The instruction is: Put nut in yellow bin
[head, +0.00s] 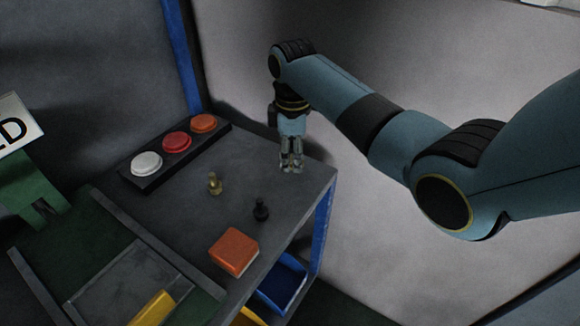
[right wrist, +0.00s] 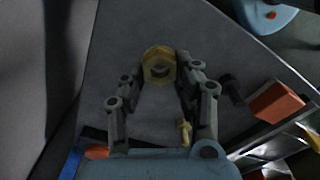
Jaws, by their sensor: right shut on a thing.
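My right gripper (head: 291,167) points down over the back right part of the grey table. In the right wrist view its fingers (right wrist: 158,75) are closed on a brass-coloured hexagonal nut (right wrist: 158,66), held at the fingertips. The nut cannot be made out clearly in the head view. I cannot tell whether the nut still touches the table. A yellow bin (head: 250,317) shows only as a small edge at the bottom of the head view, below the table's front edge and beside a blue bin (head: 282,282). My left gripper is not in view.
A brass bolt-like piece (head: 215,184), a black piece (head: 261,210) and an orange block (head: 234,251) stand on the table (head: 180,215). A button panel (head: 175,150) lies along the back. A yellow object (head: 153,308) is at bottom left. A blue post (head: 322,225) supports the right edge.

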